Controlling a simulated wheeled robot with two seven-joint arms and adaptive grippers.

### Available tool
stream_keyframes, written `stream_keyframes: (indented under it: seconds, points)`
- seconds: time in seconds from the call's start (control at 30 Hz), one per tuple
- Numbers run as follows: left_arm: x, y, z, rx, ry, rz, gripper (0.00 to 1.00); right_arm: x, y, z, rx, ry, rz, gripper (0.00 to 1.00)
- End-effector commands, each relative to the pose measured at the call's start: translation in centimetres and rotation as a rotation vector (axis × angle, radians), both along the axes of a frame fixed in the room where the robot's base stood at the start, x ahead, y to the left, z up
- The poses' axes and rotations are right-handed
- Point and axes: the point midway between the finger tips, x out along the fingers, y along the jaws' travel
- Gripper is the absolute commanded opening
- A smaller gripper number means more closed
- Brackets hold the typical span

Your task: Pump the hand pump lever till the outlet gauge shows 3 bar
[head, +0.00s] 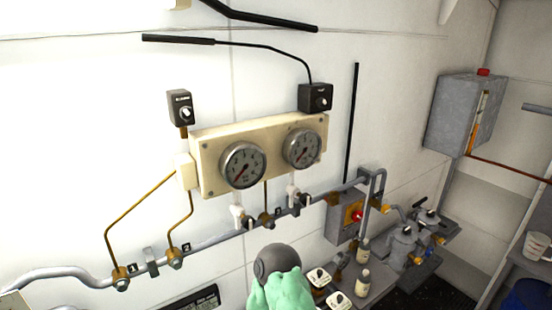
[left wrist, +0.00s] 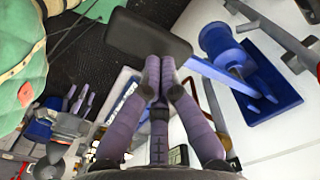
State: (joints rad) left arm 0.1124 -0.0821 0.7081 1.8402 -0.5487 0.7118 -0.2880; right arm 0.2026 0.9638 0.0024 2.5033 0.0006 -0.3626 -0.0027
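The hand pump shows in the left wrist view, with a blue round body (left wrist: 217,38) on a blue base plate (left wrist: 277,98). Its blue lever (left wrist: 208,72) ends in a black grip (left wrist: 145,35). My left gripper (left wrist: 160,62), with purple fingers, is closed in at the edge of this grip; its fingertips are partly hidden there. In the head view, a beige panel (head: 217,146) carries a left gauge (head: 243,165) and a right gauge (head: 302,148). Both needles point toward the lower left; the labels are too small to read. The pump and both grippers are outside the head view.
A grey pipe (head: 215,239) with valves runs along the wall below the panel. Grey fittings (head: 404,243) and small bottles (head: 362,279) stand at lower right. A grey box (head: 456,112) hangs on the right wall. A dark floor (left wrist: 85,62) shows in the wrist view.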

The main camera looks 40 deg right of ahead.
Motion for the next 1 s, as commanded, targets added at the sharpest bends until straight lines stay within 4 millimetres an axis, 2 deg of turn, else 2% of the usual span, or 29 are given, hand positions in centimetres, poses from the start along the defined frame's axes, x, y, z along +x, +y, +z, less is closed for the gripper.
stream_keyframes:
  seconds: [0.77, 1.0]
  points:
    - [0.0, 0.0, 0.0, 0.000, 0.000, 0.000, 0.00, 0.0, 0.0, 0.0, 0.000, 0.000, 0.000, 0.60]
    - [0.0, 0.0, -1.1, 0.001, 0.001, 0.000, 0.00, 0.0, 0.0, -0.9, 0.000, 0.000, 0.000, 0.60]
